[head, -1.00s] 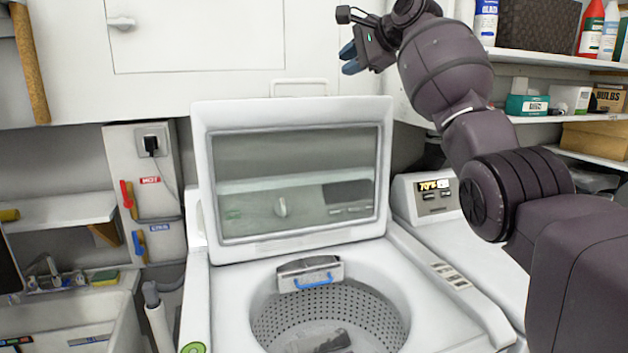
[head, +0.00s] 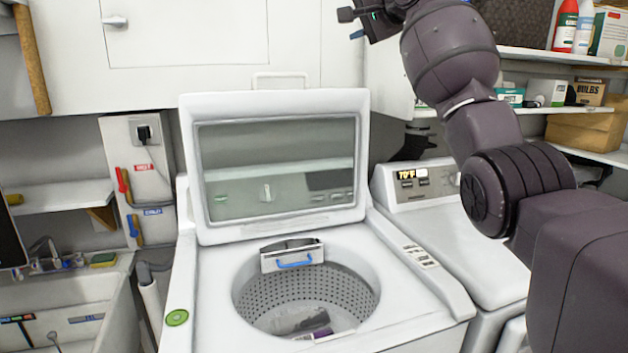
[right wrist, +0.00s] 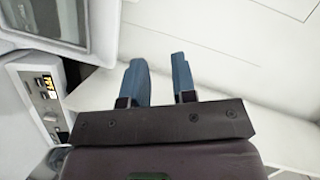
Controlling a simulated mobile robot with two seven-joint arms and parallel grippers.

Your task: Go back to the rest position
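My right arm comes in from the right in the head view and reaches up, with its right gripper (head: 357,34) at the top edge, partly cut off. In the right wrist view the two blue fingers of the right gripper (right wrist: 161,75) stand apart with nothing between them. They are in front of the white cabinet surface. My left gripper is not in view. The top-load washer (head: 455,305) stands below, its lid (head: 275,100) raised and its perforated drum showing. Something grey and purple lies at the drum's bottom.
A second white machine (head: 480,245) with a lit display stands right of the washer. Shelves (head: 530,58) with bottles and boxes are at right. A sink (head: 85,290) is at left. White cabinets (head: 300,45) hang behind, above the washer.

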